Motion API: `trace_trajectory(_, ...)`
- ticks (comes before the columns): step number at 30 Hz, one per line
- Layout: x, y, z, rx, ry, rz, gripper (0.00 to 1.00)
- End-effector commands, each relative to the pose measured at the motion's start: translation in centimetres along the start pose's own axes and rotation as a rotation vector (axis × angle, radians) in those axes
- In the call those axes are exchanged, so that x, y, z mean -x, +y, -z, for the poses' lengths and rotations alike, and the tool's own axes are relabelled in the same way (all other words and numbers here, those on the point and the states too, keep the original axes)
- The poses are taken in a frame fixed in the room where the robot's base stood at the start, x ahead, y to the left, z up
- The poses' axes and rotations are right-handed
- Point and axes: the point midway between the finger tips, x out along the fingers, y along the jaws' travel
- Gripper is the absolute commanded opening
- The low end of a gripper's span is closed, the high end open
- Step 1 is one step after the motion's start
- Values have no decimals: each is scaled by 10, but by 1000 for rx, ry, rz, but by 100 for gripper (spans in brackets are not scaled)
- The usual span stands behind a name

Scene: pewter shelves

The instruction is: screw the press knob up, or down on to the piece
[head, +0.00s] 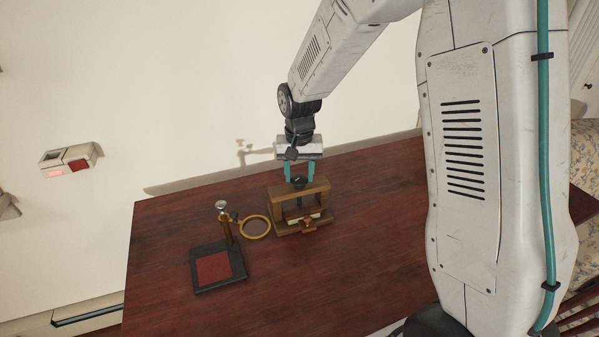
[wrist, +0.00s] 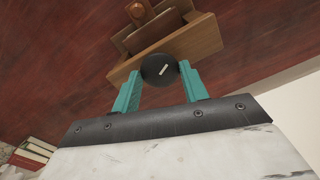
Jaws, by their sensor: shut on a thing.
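The wooden press (head: 290,190) stands on the dark red table, with a piece of pale material (head: 304,216) low inside its frame. Its black knob (head: 299,183) sits above the top beam. In the wrist view the round knob (wrist: 160,69) carries a short white mark, tilted up to the right. My gripper (head: 299,176) comes straight down from above, its teal fingers on either side of the knob. In the wrist view my gripper (wrist: 159,75) is shut on the knob. The screw below the knob is mostly hidden by the beam.
A stand with a black base (head: 205,288), a red pad and a brass post holds a ring-shaped magnifier (head: 269,229) just left of the press. The table (head: 370,230) is clear to the right. A wall box (head: 68,158) hangs at left. Books (wrist: 34,150) show in the wrist view.

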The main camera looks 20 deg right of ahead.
Motion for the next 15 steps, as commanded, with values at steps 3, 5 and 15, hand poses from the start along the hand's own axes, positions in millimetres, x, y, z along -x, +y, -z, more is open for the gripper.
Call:
trace_trajectory(3, 1, 0, 1, -76, 3, 1, 21)
trace_trajectory(5, 1, 0, 1, -110, 3, 1, 21)
trace_trajectory(15, 1, 0, 1, -217, 3, 1, 21)
